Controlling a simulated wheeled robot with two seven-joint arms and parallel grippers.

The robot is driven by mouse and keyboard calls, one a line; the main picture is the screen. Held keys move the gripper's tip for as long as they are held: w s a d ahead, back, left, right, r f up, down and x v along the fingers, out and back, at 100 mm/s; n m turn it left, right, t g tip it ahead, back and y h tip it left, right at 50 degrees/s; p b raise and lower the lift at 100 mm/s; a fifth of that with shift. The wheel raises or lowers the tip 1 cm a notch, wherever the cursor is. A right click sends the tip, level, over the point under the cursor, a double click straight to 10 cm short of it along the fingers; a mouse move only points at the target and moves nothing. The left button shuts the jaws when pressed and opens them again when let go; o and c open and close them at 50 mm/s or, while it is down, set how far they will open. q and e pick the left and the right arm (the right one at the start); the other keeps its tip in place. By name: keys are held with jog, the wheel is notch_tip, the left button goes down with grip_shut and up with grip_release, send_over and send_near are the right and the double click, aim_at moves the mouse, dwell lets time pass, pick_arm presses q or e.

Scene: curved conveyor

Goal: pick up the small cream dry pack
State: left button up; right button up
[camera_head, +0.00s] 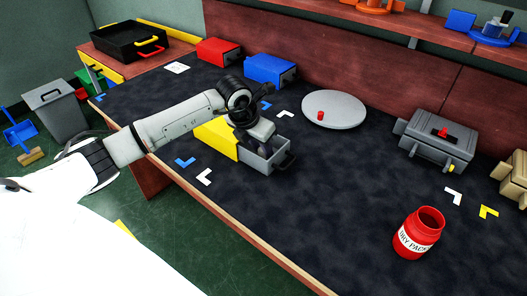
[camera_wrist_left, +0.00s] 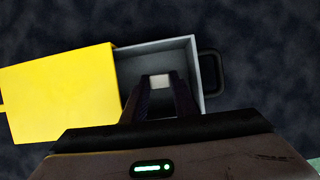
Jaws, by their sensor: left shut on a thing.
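The small cream dry pack (camera_wrist_left: 160,80) shows in the wrist view as a pale block between my fingertips. My left gripper (camera_wrist_left: 160,88) is shut on it, inside the open grey drawer (camera_wrist_left: 150,54). In the head view my left gripper (camera_head: 258,147) reaches down into the drawer (camera_head: 266,165), which sticks out of the yellow box (camera_head: 216,139). The pack is hidden there by my gripper. Whether the pack touches the drawer floor, I cannot tell. My right gripper is not in view.
The drawer's black handle (camera_wrist_left: 212,72) faces right. A red jar labelled dry pack (camera_head: 418,234) stands open at the front right. A grey round plate (camera_head: 335,107) with a small red piece and a grey case (camera_head: 436,143) lie behind. Dark table between them is mostly clear.

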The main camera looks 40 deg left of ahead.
pick_arm(q)
notch_tip(320, 180, up, 10)
dwell(0.5)
